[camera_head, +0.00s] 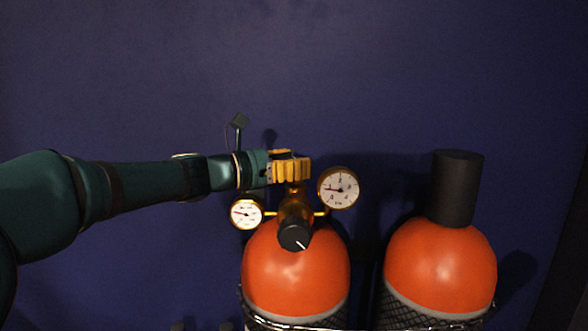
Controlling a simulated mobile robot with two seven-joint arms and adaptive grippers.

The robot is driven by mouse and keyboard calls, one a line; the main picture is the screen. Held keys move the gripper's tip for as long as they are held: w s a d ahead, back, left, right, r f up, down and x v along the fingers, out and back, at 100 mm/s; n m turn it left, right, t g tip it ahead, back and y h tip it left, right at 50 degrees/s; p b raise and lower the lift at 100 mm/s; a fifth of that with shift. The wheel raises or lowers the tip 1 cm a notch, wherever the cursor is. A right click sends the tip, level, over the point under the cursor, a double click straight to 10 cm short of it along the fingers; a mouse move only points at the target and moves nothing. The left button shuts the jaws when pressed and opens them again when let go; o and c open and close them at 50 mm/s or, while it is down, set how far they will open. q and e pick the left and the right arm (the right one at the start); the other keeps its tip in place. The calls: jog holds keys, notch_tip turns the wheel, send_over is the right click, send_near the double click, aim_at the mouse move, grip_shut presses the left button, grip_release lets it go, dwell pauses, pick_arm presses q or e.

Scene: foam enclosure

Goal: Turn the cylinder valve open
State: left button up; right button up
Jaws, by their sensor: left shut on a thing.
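The left orange cylinder (297,275) stands upright, with a brass regulator body (295,207) on its neck. A black knob (294,236) with a white mark faces me at the front of the regulator. Two round gauges flank it, a small left gauge (246,213) and a larger right gauge (340,188). My left gripper (291,168) reaches in from the left and is shut at the top of the regulator, on the cylinder valve, which its yellow fingers mostly hide. My right gripper is not in view.
A second orange cylinder (441,266) with a black cap (456,187) stands to the right. A metal rail (340,328) and dark netting surround the cylinders low down. A plain dark blue wall (420,70) is behind; the space above the cylinders is clear.

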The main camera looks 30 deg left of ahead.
pick_arm(q)
jog(key=shift+n+t+y, duration=0.3)
jog(key=shift+n+y, duration=0.1)
jog(key=shift+y, duration=0.2)
jog(key=o, duration=1.2)
jog(key=shift+r, duration=0.1)
notch_tip(320, 180, up, 10)
jog(key=shift+f, duration=0.1)
